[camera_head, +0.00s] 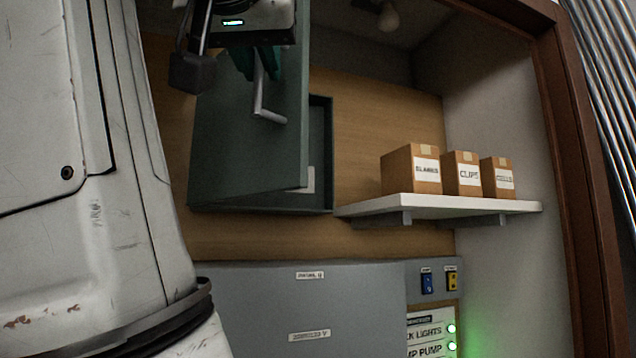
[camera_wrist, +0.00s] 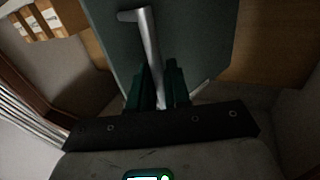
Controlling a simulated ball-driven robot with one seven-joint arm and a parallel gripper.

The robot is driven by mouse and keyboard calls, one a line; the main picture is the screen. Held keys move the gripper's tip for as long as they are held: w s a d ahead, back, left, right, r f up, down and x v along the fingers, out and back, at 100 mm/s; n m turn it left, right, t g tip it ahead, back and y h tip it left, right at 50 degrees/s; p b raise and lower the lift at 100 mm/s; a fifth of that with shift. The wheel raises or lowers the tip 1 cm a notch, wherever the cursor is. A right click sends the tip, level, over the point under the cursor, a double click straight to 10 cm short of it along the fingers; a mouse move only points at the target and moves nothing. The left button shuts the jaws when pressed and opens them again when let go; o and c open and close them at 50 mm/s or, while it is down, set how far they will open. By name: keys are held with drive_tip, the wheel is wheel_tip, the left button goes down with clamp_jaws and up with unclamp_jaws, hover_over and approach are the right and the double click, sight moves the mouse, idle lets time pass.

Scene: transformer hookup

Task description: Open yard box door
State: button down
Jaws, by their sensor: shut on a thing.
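The yard box (camera_head: 320,205) is a dark green case on the wooden back wall. Its door (camera_head: 235,150) stands partly open, swung out from the case, and a strip of the inside shows at its right. The metal lever handle (camera_head: 257,95) sticks out from the door's face; it also shows in the wrist view (camera_wrist: 146,40). My gripper (camera_wrist: 158,75) is shut on the handle, with its teal fingers on either side of the bar. In the head view my gripper (camera_head: 264,66) is at the top, partly hidden by its own body.
A white shelf (camera_head: 440,205) to the right holds boxes labelled blanks (camera_head: 410,170), clips (camera_head: 460,175) and a third one (camera_head: 497,178). Below is a grey cabinet (camera_head: 310,300) beside a panel with switches (camera_head: 426,282) and green lights. A brown frame (camera_head: 575,200) edges the right.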

drive_tip(key=shift+s+a+r+h, duration=0.1)
drive_tip(key=shift+s+a+h, duration=0.25)
drive_tip(key=shift+a, duration=0.15)
drive_tip(key=c, duration=1.3)
unclamp_jaws()
drive_tip(key=shift+a, duration=0.1)
drive_tip(key=shift+c, duration=0.2)
